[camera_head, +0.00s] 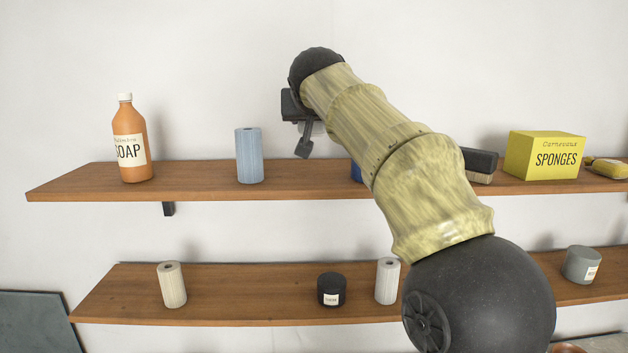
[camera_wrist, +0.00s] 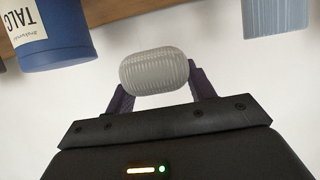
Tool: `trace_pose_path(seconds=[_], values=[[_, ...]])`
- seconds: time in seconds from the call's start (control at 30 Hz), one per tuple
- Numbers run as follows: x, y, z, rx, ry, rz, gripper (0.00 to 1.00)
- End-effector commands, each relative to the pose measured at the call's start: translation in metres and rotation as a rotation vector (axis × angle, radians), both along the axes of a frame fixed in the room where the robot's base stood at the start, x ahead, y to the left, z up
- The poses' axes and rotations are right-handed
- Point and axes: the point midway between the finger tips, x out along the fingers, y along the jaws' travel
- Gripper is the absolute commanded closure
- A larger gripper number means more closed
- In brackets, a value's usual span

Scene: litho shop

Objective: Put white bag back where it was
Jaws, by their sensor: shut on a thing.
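A pale, whitish, ribbed thing with rounded ends (camera_wrist: 158,72) sits between the two fingers of my gripper in the wrist view. It is the only thing there that fits the white bag. My gripper (camera_head: 303,145) is shut on it. In the head view the gripper is in front of the wall, just above the upper shelf (camera_head: 210,190), right of a blue ribbed roll (camera_head: 249,158). The held thing is hidden there behind my gripper and arm. In the wrist view it hangs clear of the shelf.
A blue talc container (camera_wrist: 55,40) stands on the upper shelf, mostly hidden by my arm in the head view. An orange soap bottle (camera_head: 131,145) and yellow sponge box (camera_head: 545,156) stand there too. The lower shelf (camera_head: 230,300) holds white rolls (camera_head: 172,285) and a black jar (camera_head: 331,289).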

Motion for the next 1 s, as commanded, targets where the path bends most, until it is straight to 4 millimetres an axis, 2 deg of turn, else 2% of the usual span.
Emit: trace_pose_path(seconds=[0.17, 0.5, 0.6, 1.0], values=[[0.000, -0.001, -0.007, -0.001, 0.000, -0.002, 0.70], [0.000, -0.003, -0.052, -0.002, 0.001, -0.004, 0.70], [0.000, -0.003, -0.060, -0.001, -0.001, -0.005, 0.70], [0.001, -0.003, -0.065, 0.000, 0.000, -0.006, 0.70]])
